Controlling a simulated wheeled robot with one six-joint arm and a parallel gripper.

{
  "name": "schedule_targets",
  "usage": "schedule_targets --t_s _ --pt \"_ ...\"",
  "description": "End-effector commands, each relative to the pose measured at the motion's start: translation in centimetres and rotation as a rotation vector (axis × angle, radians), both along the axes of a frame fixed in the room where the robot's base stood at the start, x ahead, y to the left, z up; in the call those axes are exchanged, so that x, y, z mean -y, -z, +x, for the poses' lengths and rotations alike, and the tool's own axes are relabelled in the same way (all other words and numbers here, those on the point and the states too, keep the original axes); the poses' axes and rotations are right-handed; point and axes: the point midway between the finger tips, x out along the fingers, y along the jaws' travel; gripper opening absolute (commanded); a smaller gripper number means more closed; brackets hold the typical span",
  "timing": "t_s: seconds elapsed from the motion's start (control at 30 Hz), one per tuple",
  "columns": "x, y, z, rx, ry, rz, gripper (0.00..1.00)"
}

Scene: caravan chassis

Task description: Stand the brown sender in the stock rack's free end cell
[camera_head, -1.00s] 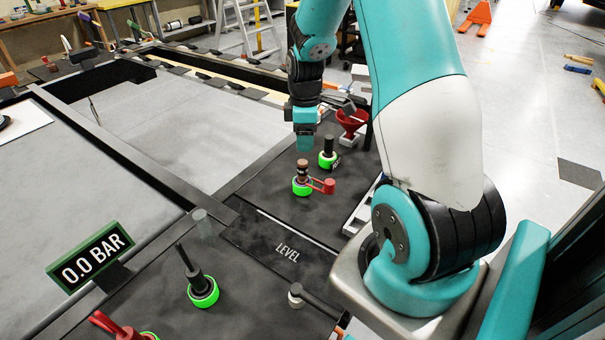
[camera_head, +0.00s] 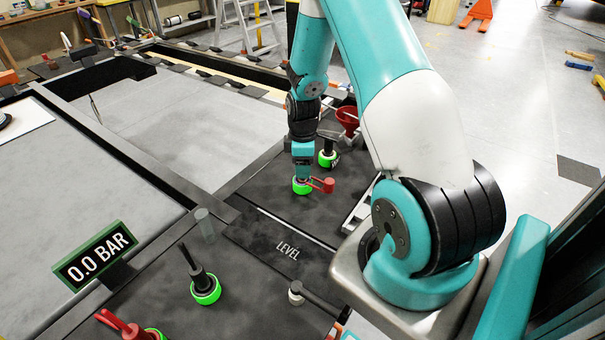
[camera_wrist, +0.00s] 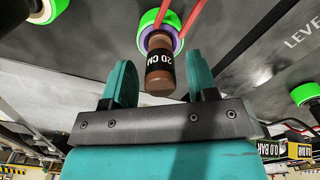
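The brown sender (camera_wrist: 160,66) is a short brown cylinder with a black band marked 20 CM. It sits in a purple collar inside a green ring (camera_wrist: 163,22). In the head view the green ring (camera_head: 301,187) stands on the dark deck, and my gripper hides most of the sender above it. My gripper (camera_head: 302,165) is above the ring, pointing down. In the wrist view its teal fingers (camera_wrist: 160,76) are open, one on each side of the sender, with visible gaps. I cannot make out the stock rack for certain.
A red lever (camera_head: 324,185) juts out right of the ring. Another green-ringed fitting (camera_head: 327,158) and a red funnel (camera_head: 348,118) stand behind. Nearer are a black-stemmed fitting (camera_head: 204,286), a display reading 0.0 BAR (camera_head: 95,256) and the LEVEL plate (camera_head: 285,250).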

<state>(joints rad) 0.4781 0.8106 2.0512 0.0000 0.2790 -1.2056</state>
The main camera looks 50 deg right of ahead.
Motion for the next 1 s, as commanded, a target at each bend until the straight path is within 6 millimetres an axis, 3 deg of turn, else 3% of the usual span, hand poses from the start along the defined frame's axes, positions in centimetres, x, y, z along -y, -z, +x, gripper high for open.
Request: schedule_targets --t_s 0.03,0.2,0.47,0.67,0.87,1.0 --pt "0.0 0.0 0.0 0.000 0.000 0.000 0.41" --pt "0.0 0.0 0.0 0.000 0.000 0.000 0.04" --pt "0.0 -0.1 0.0 0.000 0.000 0.000 0.04" --pt "0.0 -1.3 0.1 0.002 0.000 -0.001 0.04" --pt "0.1 -4.7 0.1 0.005 0.000 -0.003 0.04" --pt "0.1 -8.7 0.1 0.008 0.000 -0.004 0.04"
